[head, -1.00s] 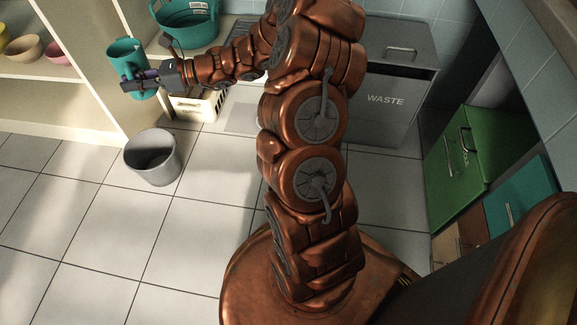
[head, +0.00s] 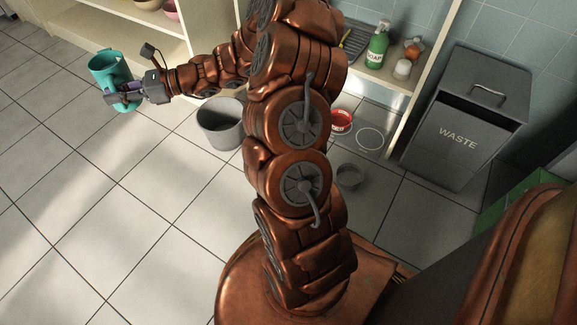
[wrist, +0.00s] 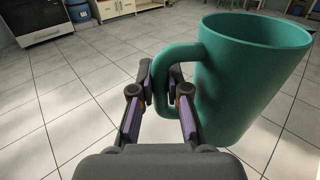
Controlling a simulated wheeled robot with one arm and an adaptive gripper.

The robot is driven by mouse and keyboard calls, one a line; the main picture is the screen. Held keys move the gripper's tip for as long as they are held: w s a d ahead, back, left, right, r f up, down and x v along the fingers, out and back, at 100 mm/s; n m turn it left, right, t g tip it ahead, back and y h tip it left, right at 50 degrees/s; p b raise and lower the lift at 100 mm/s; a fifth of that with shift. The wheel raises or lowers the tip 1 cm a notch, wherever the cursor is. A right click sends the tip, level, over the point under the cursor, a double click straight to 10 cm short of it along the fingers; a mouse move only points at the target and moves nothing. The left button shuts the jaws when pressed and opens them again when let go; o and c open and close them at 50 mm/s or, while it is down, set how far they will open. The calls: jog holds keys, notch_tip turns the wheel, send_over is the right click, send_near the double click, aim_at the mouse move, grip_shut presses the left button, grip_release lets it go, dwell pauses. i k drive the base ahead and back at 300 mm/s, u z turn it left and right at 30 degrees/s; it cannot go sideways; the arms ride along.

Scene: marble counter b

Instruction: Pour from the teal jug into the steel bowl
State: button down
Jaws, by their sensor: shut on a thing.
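The teal jug (head: 107,68) is at the left of the head view, held above the tiled floor. It looks roughly upright, and its contents cannot be seen. In the wrist view the jug (wrist: 250,75) fills the right side, with its handle toward me. My gripper (wrist: 166,88) is shut on the handle, one finger on each side; in the head view my gripper (head: 118,97) is beside the jug's lower part. I cannot make out a steel bowl for certain; a small grey round dish (head: 348,177) stands on the floor right of my arm.
A grey bucket (head: 220,125) stands on the floor near my forearm. A red round container (head: 341,121) sits on a low surface behind my arm. A waste bin (head: 465,130) and shelf with a green soap bottle (head: 377,45) are at the right. The left floor is open.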

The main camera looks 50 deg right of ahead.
aim_at(349, 176)
jog(key=u, duration=0.65)
jog(key=i, duration=1.3)
jog(key=z, duration=3.15)
